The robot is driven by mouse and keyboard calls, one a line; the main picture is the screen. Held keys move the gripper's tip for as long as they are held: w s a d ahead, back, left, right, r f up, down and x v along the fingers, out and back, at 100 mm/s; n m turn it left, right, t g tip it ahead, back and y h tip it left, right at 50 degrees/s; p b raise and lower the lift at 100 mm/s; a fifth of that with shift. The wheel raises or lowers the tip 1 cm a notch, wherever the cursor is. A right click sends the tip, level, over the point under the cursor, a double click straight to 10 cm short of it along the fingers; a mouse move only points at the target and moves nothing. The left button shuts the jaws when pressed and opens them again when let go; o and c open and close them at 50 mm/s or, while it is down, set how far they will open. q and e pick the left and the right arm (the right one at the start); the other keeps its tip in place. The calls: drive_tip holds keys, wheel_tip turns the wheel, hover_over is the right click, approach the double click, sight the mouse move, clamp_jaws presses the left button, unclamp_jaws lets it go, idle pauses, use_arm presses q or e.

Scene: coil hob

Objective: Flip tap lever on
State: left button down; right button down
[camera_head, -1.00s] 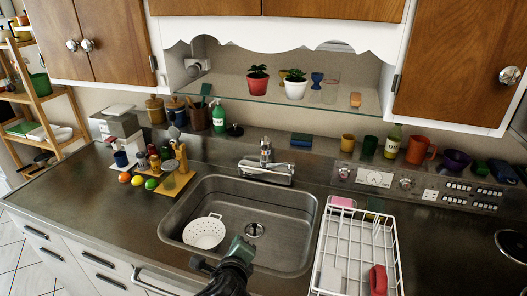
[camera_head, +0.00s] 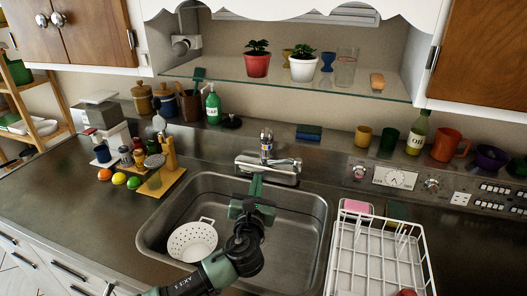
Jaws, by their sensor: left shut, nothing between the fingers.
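The chrome tap (camera_head: 268,165) stands at the back edge of the steel sink (camera_head: 318,235), with its upright lever (camera_head: 266,142) on top. My left gripper (camera_head: 256,182) is shut and empty over the sink, with its green fingertips pointing at the tap. The tips overlap the front of the tap's base in the picture; I cannot tell whether they touch it. The tap's spout is partly hidden by the gripper. My right gripper is not in view.
A white colander (camera_head: 192,242) lies in the sink on the left. A white dish rack (camera_head: 375,255) stands right of the sink. A glass shelf (camera_head: 290,83) with plants spans above the tap.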

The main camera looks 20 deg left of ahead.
sight(266, 135)
use_arm(q)
drive_tip(key=w+a+r+p, duration=0.1)
drive_tip(key=w+r+p, duration=0.2)
drive_tip(key=w, duration=0.8)
drive_tip(key=shift+a+r+p, duration=0.25)
drive_tip(key=shift+r+p, duration=0.05)
drive_tip(key=shift+p, duration=0.05)
drive_tip(key=shift+w, duration=0.1)
drive_tip(key=shift+w, duration=0.15)
